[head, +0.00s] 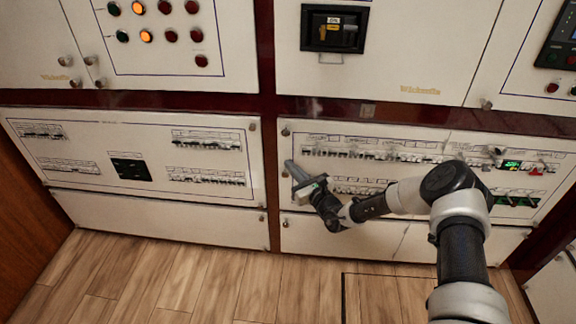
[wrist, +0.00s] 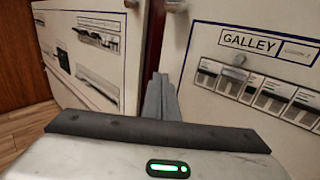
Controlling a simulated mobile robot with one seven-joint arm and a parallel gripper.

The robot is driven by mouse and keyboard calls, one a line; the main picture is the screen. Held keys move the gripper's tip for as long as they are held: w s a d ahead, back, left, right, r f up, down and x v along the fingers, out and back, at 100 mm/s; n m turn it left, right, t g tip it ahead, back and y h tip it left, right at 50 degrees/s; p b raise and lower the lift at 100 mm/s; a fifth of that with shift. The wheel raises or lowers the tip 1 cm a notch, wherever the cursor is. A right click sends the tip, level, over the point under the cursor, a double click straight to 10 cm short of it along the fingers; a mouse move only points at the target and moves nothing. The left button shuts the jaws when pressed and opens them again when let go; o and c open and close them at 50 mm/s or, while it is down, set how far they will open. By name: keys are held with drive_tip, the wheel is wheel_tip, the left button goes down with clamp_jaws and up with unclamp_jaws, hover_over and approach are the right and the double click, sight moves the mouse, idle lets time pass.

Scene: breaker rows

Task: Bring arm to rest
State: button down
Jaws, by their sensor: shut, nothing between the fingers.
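My arm reaches from the lower right to the lower right-hand breaker panel (head: 420,145) in the head view. My gripper (head: 290,168) is at that panel's left end, close in front of it; I cannot tell whether it touches. In the wrist view, my gripper (wrist: 160,85) shows its grey fingers together, with nothing between them. They point at the dark gap between two panels. The panel on the right there carries a GALLEY label (wrist: 250,42) and a row of breaker switches (wrist: 255,92).
The lower left breaker panel (head: 125,189) has several short switch rows and a black block. Above are a panel of indicator lights (head: 150,75) and a black main switch (head: 334,28). The wooden floor (head: 190,280) in front is clear.

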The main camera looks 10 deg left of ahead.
drive_tip(key=s+d+p, duration=0.1)
drive_tip(key=s+p, duration=0.2)
drive_tip(key=s, duration=0.7)
drive_tip(key=s+a+r+n+g+y, duration=0.1)
drive_tip(key=s+r+n+g+y, duration=0.15)
drive_tip(key=r+n, duration=0.3)
drive_tip(key=s+a+r+n+g+y, duration=0.2)
drive_tip(key=r+n+g, duration=0.2)
drive_tip(key=r, duration=0.2)
drive_tip(key=s+d+r+n+g+h, duration=0.3)
drive_tip(key=s+r+n+g, duration=0.4)
drive_tip(key=s+r+n, duration=0.35)
drive_tip(key=s+d+r+n+t+h, duration=0.2)
drive_tip(key=s+d+r+h, duration=0.3)
drive_tip(key=d, duration=0.4)
drive_tip(key=s+d+r+n+t+h, duration=0.2)
drive_tip(key=s+d+r+n+h, duration=0.15)
drive_tip(key=s+d, duration=0.4)
drive_tip(key=s+d+r+n+t+h, duration=0.2)
drive_tip(key=s+d+r+h, duration=0.25)
drive_tip(key=d, duration=0.65)
wheel_tip(320, 180, up, 21)
drive_tip(key=p, duration=2)
drive_tip(key=shift+d+f+h, duration=0.15)
drive_tip(key=shift+d+h, duration=0.05)
drive_tip(key=shift+h, duration=0.15)
drive_tip(key=shift+w, duration=0.1)
